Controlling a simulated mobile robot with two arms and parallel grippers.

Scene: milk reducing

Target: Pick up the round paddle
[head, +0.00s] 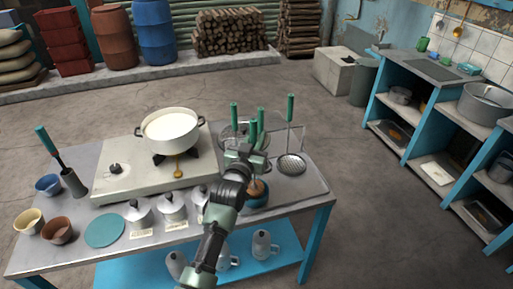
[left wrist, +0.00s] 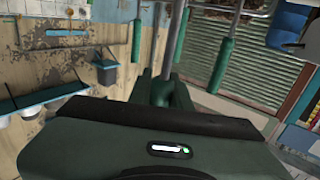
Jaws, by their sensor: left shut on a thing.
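My left gripper (head: 252,146) reaches over the table to the rack of upright green-handled tools. It is shut on one green handle (head: 252,129). A perforated round tool (head: 291,164) with a green handle (head: 291,107) hangs to the right, apart from the gripper. My right gripper is not in view.
Other green handles (head: 234,111) stand close beside the gripper. A white pot (head: 170,133) sits on the stove (head: 119,187) to the left. The space above the rack is clear.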

